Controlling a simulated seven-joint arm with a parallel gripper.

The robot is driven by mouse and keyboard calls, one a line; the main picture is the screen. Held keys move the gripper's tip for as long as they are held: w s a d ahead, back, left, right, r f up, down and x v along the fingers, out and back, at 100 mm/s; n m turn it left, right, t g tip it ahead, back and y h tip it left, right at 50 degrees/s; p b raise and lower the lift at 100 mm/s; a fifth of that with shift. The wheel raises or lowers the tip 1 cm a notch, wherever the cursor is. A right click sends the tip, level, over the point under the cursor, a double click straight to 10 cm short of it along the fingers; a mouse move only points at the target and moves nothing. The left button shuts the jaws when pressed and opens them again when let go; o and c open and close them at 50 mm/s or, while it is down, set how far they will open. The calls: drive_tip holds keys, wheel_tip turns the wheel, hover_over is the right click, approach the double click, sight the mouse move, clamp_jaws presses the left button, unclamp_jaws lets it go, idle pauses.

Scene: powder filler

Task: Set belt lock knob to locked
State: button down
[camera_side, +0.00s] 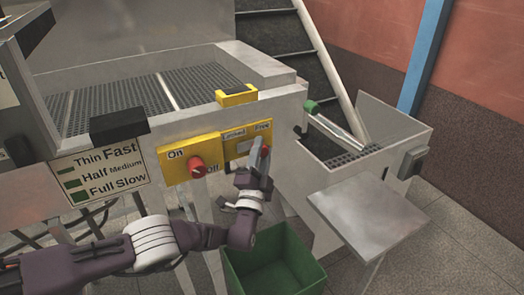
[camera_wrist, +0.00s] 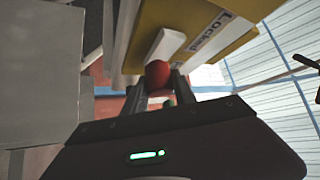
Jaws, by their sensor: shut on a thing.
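The belt lock panel (camera_side: 232,152) is a yellow plate on the machine's front, labelled "Locked" on the left and "Free" on the right in the side view. In the wrist view the yellow plate (camera_wrist: 205,15) shows the word "Locked". A pale lever ends in a red ball knob (camera_wrist: 158,74). My gripper (camera_wrist: 160,88) is shut on this red knob, with one finger on each side. In the side view my gripper (camera_side: 263,158) is at the plate's right part, below "Free", and mostly hides the knob there.
A second yellow panel with "On" and "Off" and a red knob (camera_side: 197,164) sits close to the left of my gripper. A green bin (camera_side: 276,262) stands below. A green-ended bar (camera_side: 335,128) and a metal tray (camera_side: 370,208) are to the right.

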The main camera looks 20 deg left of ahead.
idle(0.8)
drive_tip(key=shift+s+a+f, duration=0.1)
drive_tip(key=shift+s+a, duration=1.4)
drive_tip(key=shift+a, duration=0.1)
drive_tip(key=c, duration=1)
unclamp_jaws()
drive_tip(key=v, duration=0.7)
drive_tip(key=shift+s, duration=0.1)
